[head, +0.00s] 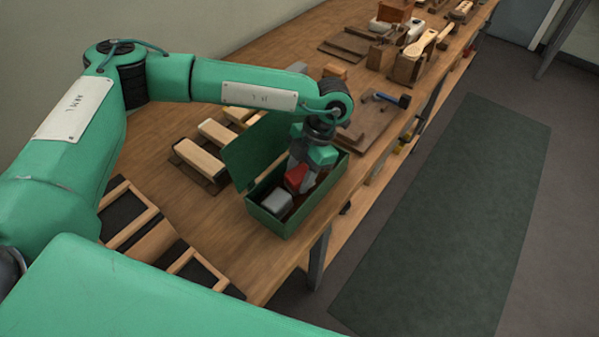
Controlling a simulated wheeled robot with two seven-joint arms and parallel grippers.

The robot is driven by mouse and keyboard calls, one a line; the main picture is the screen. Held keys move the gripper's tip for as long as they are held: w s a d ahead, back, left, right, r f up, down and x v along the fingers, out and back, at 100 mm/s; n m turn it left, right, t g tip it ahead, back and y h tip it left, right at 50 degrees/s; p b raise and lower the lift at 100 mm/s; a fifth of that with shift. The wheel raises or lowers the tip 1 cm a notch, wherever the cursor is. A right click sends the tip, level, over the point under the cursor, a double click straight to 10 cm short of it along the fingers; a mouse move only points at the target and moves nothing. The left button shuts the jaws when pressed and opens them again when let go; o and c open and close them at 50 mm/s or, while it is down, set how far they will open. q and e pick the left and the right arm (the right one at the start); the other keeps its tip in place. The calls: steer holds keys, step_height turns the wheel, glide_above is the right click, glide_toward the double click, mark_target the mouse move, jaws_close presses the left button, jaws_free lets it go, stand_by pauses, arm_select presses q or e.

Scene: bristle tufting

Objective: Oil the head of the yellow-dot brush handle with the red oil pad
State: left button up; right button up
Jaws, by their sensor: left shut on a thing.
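The red oil pad (295,177) is in the open green box (285,224) near the bench's front edge. My left gripper (298,165) reaches down into this box from above and is shut on the red pad. The fingers partly cover the pad, and the box wall hides its underside. Pale wooden brush handles (421,43) rest on wooden blocks farther along the bench, apart from the gripper. They are too small for me to make out a yellow dot. My right gripper is not in view.
A grey block (277,200) lies in the box beside the red pad. The raised green lid (250,150) stands behind the box. Pale wooden blocks (199,158) lie to the left. A blue-handled hammer (392,99) lies on a board beyond the box.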

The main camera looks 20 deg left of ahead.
mark_target(291, 177)
arm_select(q)
steer(key=shift+f+b, duration=0.5)
steer(key=shift+b, duration=0.05)
stand_by(1.8)
steer(key=shift+r+p, duration=1.7)
steer(key=shift+r, duration=1.85)
